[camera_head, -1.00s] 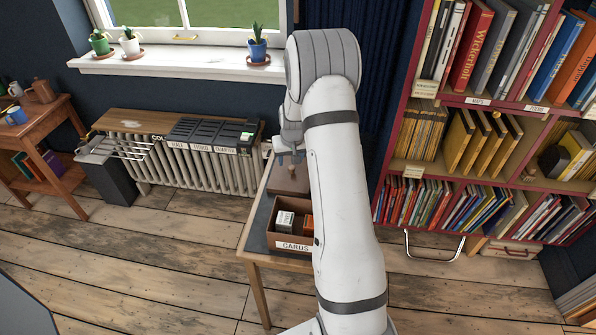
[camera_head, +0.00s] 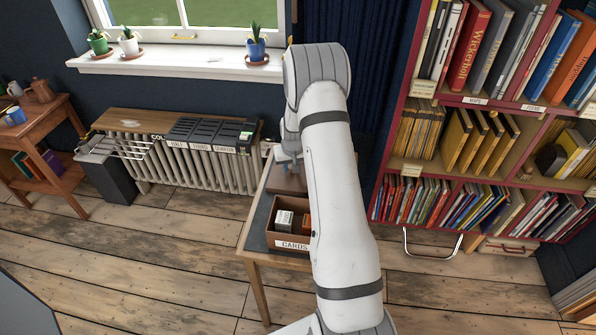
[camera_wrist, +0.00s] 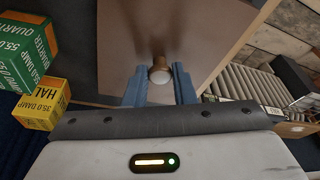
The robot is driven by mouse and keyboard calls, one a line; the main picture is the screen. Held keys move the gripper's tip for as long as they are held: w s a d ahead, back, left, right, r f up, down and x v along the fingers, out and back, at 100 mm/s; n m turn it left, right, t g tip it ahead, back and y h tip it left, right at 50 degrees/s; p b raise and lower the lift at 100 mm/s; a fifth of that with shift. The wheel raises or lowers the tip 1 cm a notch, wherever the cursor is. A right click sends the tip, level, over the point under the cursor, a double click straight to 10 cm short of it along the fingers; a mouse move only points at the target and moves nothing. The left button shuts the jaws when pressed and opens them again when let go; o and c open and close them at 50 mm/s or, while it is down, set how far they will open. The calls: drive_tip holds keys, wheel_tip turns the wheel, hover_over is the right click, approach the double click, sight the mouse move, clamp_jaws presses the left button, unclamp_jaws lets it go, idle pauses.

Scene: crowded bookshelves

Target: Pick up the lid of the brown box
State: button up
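The brown box (camera_head: 299,238) with the "CARDS" label stands open on the small table, partly behind my arm. The brown lid (camera_head: 287,181) lies flat behind the box, mostly hidden by my arm. In the wrist view the lid (camera_wrist: 200,30) fills the upper middle, and its round knob (camera_wrist: 160,71) shows between my fingertips. My gripper (camera_wrist: 160,88) is open, with one blue finger on each side of the knob. I cannot tell whether the fingers touch it. In the head view my gripper (camera_head: 288,160) is just over the lid.
Small boxes, one green (camera_wrist: 28,50) and one yellow (camera_wrist: 42,103), show at the left of the wrist view. A radiator (camera_head: 190,172) stands left of the table. A red bookshelf (camera_head: 455,98) stands at the right. The wooden floor at the front left is clear.

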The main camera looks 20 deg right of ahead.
clamp_jaws()
drive_tip(key=shift+r, duration=0.15)
wheel_tip(320, 180, up, 10)
drive_tip(key=b, duration=0.1)
drive_tip(key=shift+b, duration=0.3)
